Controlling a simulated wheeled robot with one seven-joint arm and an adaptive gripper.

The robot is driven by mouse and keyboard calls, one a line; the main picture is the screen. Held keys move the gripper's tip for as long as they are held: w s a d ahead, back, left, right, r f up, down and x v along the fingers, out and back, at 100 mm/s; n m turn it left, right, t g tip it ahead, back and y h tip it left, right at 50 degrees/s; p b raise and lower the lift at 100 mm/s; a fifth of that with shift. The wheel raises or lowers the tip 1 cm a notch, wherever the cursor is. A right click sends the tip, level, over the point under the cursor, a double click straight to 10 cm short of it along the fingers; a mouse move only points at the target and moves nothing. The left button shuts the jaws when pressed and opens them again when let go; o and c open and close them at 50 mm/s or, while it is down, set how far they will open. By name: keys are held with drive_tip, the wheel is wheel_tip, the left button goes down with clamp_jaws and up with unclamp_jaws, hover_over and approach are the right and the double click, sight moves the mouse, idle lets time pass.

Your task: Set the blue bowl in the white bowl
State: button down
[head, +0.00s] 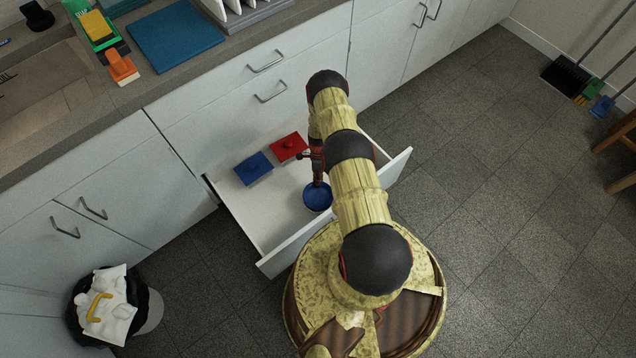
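A blue bowl (313,203) stands in the open white drawer, toward its front. My gripper (318,183) points down at the bowl, with its tip over or inside the bowl's far rim. The fingers are small and dark here, so I cannot tell whether they are open, shut or touching the bowl. I cannot make out a white bowl; part of the drawer is hidden behind my arm.
The open drawer (262,222) also holds a blue square item (253,168) and a red lidded item (289,148) at the back. A trash bin (148,312) stands lower left.

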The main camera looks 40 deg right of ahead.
drive_tip(key=shift+f, duration=0.5)
drive_tip(key=c, duration=2.1)
unclamp_jaws()
drive_tip(key=shift+o, duration=0.3)
